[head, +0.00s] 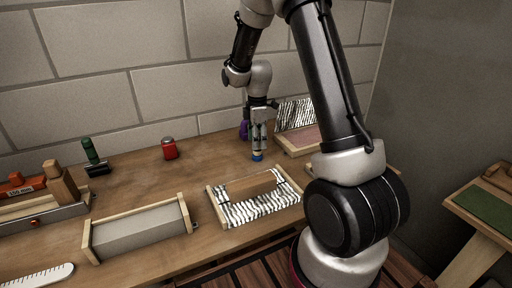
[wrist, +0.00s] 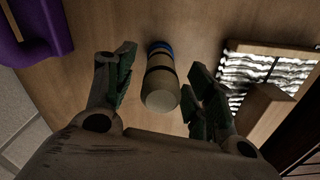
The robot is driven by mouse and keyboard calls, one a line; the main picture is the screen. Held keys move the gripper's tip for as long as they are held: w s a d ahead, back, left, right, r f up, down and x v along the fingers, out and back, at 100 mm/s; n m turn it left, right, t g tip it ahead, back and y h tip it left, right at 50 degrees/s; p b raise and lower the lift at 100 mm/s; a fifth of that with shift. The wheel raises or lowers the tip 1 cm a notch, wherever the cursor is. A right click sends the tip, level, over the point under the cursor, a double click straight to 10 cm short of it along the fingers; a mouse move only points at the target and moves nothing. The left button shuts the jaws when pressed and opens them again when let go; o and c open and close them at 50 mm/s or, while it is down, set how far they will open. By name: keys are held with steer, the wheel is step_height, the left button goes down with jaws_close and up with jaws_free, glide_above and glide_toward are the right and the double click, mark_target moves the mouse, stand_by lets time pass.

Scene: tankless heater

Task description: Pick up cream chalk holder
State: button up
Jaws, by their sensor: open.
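The cream chalk holder (wrist: 161,92) is a short cylinder with a dark band and a blue band, seen in the wrist view between my open fingers. My gripper (wrist: 161,65) has one finger on each side of it, with a visible gap on both sides. In the head view my gripper (head: 258,146) points down over the bench, and the holder's blue and yellowish end (head: 257,156) shows just below the fingertips. The rest of the holder is hidden by the fingers there.
A zebra-striped tray (head: 238,213) with a brown block stands in front of my gripper. A purple object (head: 244,131) is close behind, also at the left of the wrist view (wrist: 40,38). A red jar (head: 169,149) stands left, with clear bench between.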

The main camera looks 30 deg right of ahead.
steer(key=shift+d+f, duration=0.1)
steer(key=shift+f, duration=0.6)
steer(key=c, duration=1.1)
steer(key=shift+r, duration=0.1)
step_height(320, 180, up, 10)
steer(key=shift+f, duration=0.1)
